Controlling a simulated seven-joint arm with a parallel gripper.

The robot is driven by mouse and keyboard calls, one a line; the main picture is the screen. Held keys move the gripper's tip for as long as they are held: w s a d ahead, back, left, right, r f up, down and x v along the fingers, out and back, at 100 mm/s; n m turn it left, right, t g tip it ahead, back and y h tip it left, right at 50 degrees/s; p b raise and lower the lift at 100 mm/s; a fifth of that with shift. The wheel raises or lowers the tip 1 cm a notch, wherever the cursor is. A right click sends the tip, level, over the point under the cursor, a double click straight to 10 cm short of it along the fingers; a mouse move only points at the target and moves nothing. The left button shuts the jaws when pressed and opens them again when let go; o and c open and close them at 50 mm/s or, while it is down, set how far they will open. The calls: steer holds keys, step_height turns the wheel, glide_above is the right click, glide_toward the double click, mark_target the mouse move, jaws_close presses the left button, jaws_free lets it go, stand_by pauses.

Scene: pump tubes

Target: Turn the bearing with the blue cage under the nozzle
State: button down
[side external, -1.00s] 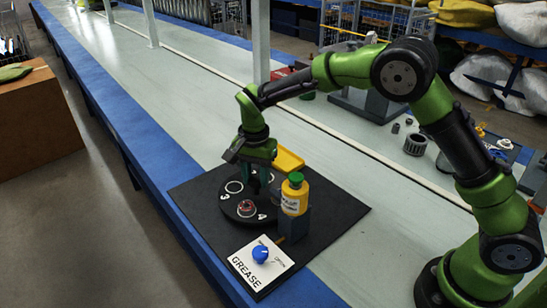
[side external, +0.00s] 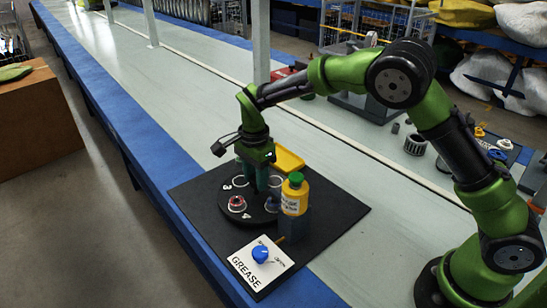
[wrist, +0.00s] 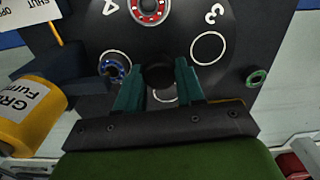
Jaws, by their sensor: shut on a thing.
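The black turntable (side external: 228,213) carries numbered rings. My gripper (wrist: 158,84) is shut on the turntable's black centre knob (wrist: 158,74). The bearing with the blue cage (wrist: 113,66) is on the turntable at the left in the wrist view, beside the dark nozzle block (wrist: 90,87); the block's tip partly overlaps it. It also shows at the turntable's right in the side view (side external: 271,205). I cannot tell whether it is exactly under the nozzle. The bearing with the red cage (side external: 237,202) sits at ring 4, away from the nozzle; it also shows in the wrist view (wrist: 150,9).
A yellow grease bottle (side external: 294,198) with a green cap stands on the block. A blue knob (side external: 260,254) sits on the white GREASE panel (side external: 265,272). A yellow tray (side external: 288,161) is behind the turntable.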

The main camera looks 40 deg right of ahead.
steer(key=shift+m, duration=0.4)
stand_by(0.3)
steer(key=c, duration=0.7)
jaws_free()
step_height(320, 180, up, 17)
